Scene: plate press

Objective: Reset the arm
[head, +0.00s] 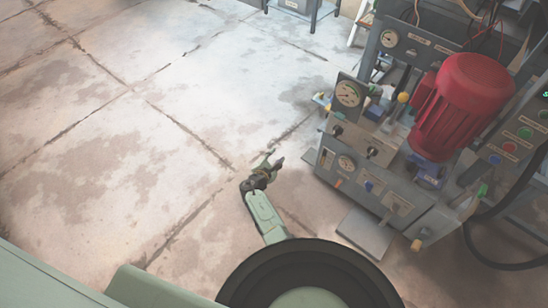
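My arm reaches forward from the bottom of the head view, over the concrete floor. My gripper (274,161) is at the far end of the arm, left of the plate press (385,185) and apart from it. Its two fingertips appear spread, with a small gap between them and nothing visible in the gap. The gripper is small in the picture. The press is a grey machine with a red motor (465,100), dials, knobs and labels on its front.
A control panel with coloured buttons (516,140) stands at the right edge. A black hose (505,264) curves below it. A grey plate (366,232) lies at the foot of the press. The floor (120,130) to the left is clear.

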